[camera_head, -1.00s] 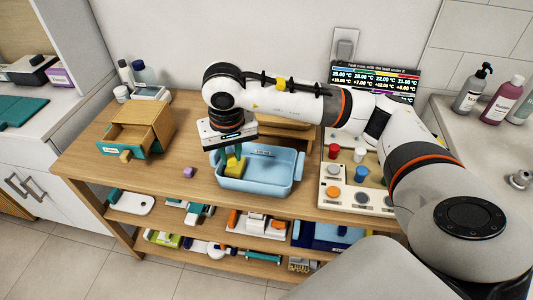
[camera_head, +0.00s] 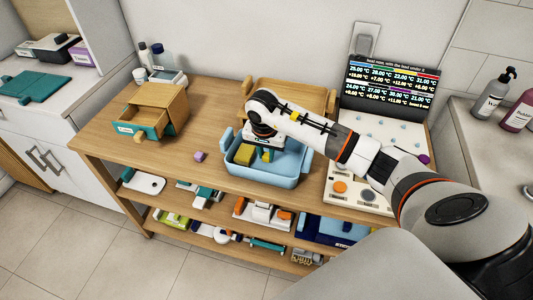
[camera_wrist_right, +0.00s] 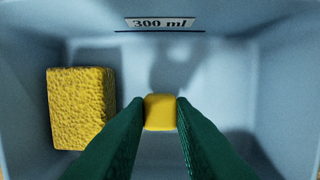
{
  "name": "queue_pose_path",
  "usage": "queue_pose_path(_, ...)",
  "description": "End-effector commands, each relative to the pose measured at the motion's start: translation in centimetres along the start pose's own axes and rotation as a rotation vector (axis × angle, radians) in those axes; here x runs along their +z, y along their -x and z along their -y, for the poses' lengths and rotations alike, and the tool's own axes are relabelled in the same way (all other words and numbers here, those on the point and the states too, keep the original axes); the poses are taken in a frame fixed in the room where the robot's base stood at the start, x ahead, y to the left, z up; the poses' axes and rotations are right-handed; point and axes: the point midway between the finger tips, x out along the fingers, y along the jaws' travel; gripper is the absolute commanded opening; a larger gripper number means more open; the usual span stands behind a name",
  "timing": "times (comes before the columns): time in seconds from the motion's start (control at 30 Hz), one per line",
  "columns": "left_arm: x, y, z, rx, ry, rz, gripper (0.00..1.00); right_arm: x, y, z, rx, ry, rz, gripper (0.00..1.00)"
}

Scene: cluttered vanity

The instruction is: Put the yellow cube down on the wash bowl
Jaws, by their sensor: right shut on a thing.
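The wash bowl is a light blue tub (camera_head: 285,180) on the wooden table; its inside fills the right wrist view (camera_wrist_right: 240,60), with a "300 ml" label on one wall. The small, smooth yellow cube (camera_wrist_right: 160,112) is between the dark green fingertips of my right gripper (camera_wrist_right: 160,104). In the head view this gripper (camera_head: 262,154) reaches down inside the bowl, and its wrist hides part of the interior. The gripper is shut on the cube. I cannot tell whether the cube touches the bowl floor. My left gripper is not in view.
A rough yellow sponge (camera_wrist_right: 80,107) lies in the bowl, left of the cube with a gap. A wooden drawer box (camera_head: 158,110) stands further left. A control panel (camera_head: 345,190) is to the right.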

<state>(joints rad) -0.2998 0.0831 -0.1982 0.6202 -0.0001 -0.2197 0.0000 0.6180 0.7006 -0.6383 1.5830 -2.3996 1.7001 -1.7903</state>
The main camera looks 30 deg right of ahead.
Motion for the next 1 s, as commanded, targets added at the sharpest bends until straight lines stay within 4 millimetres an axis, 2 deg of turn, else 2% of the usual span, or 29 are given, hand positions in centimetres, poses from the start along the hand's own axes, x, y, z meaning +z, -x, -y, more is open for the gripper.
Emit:
queue_pose_path(0.1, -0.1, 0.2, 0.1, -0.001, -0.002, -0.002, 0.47, -0.2, -1.2, 0.0, -0.001, 0.001, -0.001, 0.0)
queue_pose_path(0.47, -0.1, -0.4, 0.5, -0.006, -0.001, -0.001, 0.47, -0.2, -1.8, 0.0, 0.0, 0.002, 0.002, 0.0)
queue_pose_path(0.5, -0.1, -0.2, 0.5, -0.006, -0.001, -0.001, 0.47, -0.2, -1.6, 0.0, 0.001, 0.002, 0.001, 0.28)
queue_pose_path(0.6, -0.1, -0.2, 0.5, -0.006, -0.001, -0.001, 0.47, -0.2, -1.6, 0.0, 0.0, 0.002, 0.001, 0.43)
queue_pose_path(0.87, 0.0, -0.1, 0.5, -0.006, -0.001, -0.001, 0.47, -0.2, -1.5, 0.0, 0.0, 0.002, 0.0, 0.43)
queue_pose_path(1.0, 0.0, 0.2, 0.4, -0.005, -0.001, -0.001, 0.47, -0.1, -0.8, 0.0, 0.002, 0.002, 0.001, 0.43)
